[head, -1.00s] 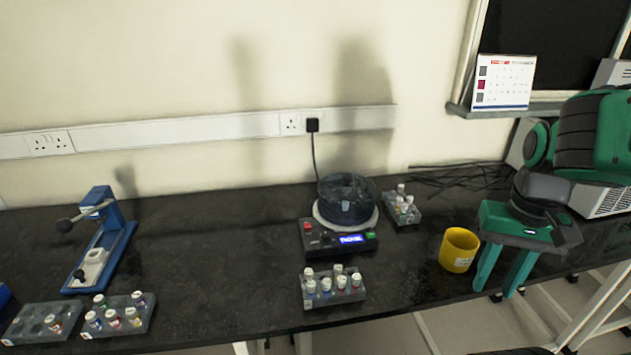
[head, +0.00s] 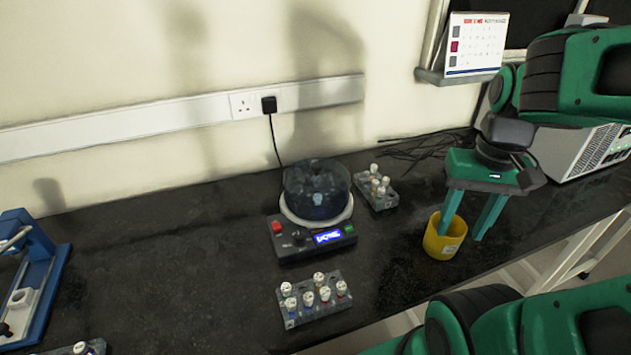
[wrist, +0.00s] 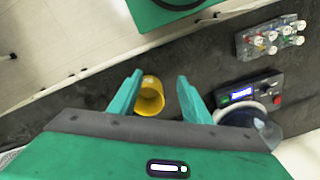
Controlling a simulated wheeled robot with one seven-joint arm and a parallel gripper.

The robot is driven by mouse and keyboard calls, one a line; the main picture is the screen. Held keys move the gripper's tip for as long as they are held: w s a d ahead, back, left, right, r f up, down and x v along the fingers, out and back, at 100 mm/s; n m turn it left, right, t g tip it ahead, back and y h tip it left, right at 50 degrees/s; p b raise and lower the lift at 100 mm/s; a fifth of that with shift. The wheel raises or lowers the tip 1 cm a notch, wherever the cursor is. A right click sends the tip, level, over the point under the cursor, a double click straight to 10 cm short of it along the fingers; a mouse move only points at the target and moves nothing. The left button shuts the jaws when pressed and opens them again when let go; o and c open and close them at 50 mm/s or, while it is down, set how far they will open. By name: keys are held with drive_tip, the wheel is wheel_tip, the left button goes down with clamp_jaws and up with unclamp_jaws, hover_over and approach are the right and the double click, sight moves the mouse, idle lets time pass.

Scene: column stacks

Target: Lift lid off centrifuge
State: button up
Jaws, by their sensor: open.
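The centrifuge (head: 312,238) stands on the dark bench, with a lit blue display, a red button and a green button on its front. Its dark see-through round lid (head: 318,185) sits on top. In the wrist view the lid (wrist: 262,126) shows at the lower right, partly hidden by my gripper's body. My gripper (head: 460,234) points down, open and empty, to the right of the centrifuge. In the wrist view its two fingers (wrist: 158,92) are spread apart, with a yellow cup (wrist: 150,97) showing between them; I cannot tell how far below it is.
The yellow cup (head: 443,238) stands near the bench's front edge. A vial rack (head: 315,308) is in front of the centrifuge, and a smaller rack (head: 376,193) is right behind it. A blue press (head: 30,275) stands at far left. Loose cables (head: 425,145) lie behind.

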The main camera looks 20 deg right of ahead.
drive_tip(key=w+a+r+n+t, duration=0.1)
drive_tip(key=w+a+r+n, duration=0.15)
drive_tip(key=w, duration=0.45)
drive_tip(key=w+a+r+n, duration=0.1)
drive_tip(key=w+r+n, duration=0.15)
drive_tip(key=w, duration=0.35)
drive_tip(key=n+t+y, duration=0.1)
drive_tip(key=n, duration=0.7)
approach(317, 164)
drive_tip(key=shift+x, duration=4.3)
drive_tip(key=shift+s, duration=0.1)
clamp_jaws()
